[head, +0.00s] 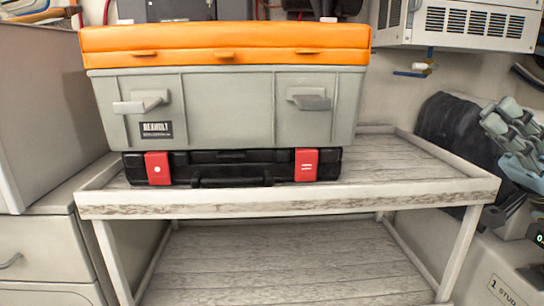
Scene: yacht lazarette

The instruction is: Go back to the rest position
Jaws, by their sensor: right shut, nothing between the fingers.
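My right gripper (501,118) shows at the right edge of the head view, with grey segmented fingers pointing up and to the left. Its fingers are shut with nothing held between them. It is to the right of the slatted wooden shelf unit (300,205), apart from it and in front of a dark bundle. My left gripper is not in view.
On the shelf unit, a grey toolbox (225,105) with an orange lid (225,40) stands on a black case (220,170) with red latches. A drawer cabinet (40,245) stands left. A labelled box (495,280) is at lower right. The shelf's right part is clear.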

